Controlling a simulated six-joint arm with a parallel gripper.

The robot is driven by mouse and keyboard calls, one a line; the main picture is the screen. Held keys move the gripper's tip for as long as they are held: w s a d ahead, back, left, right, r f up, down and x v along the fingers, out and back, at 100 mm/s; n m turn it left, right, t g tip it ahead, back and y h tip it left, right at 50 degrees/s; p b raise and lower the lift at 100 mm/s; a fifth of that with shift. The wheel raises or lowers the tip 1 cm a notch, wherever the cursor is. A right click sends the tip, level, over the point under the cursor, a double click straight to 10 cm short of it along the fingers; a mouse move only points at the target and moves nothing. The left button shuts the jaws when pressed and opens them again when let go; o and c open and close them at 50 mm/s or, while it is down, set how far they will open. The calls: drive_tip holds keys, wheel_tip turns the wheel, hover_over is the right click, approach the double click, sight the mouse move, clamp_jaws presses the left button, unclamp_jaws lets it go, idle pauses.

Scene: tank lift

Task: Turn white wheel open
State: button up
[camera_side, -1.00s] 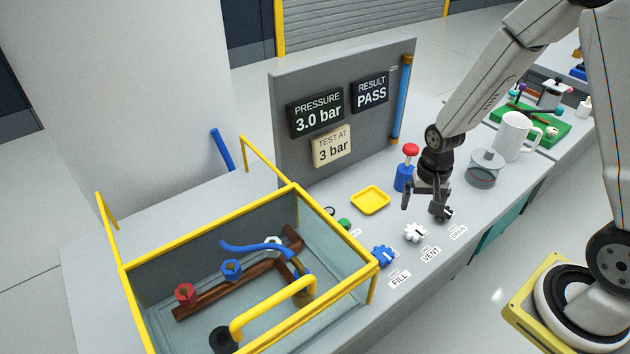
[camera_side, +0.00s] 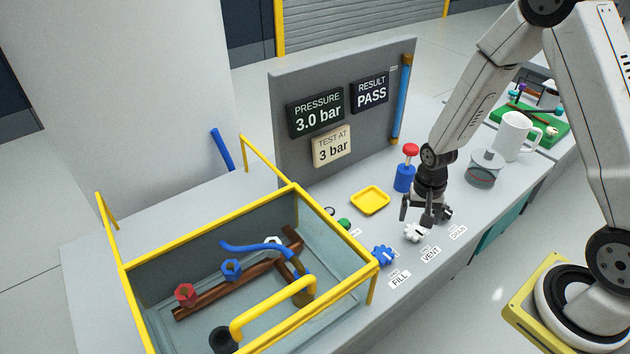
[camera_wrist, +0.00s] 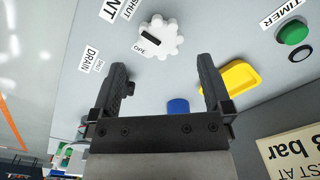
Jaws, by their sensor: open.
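The white wheel (camera_side: 413,232) sits on the bench top behind the VENT label (camera_side: 431,254), partly covered by a finger in the side view. In the wrist view the white wheel (camera_wrist: 161,38) shows whole, with a black pointer bar on it and small lettering that reads OPE beside the bar. My gripper (camera_side: 425,218) is open and points down close over the white wheel. In the wrist view the two fingers of my gripper (camera_wrist: 160,80) are apart with nothing between them, and the wheel lies just beyond their tips. I cannot tell whether a finger touches it.
A blue wheel (camera_side: 382,256) stands left by the FILL label (camera_side: 400,279). The yellow-framed tank (camera_side: 250,262) is farther left. A yellow tray (camera_side: 370,200), a green button (camera_side: 344,224) and a blue post with red knob (camera_side: 405,170) stand behind. A white mug (camera_side: 512,136) is back right.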

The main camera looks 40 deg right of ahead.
sight(416, 230)
drive_tip(key=shift+f, duration=2.25)
drive_tip(key=shift+c, duration=0.2)
drive_tip(key=c, duration=1.2)
drive_tip(key=shift+o, duration=0.2)
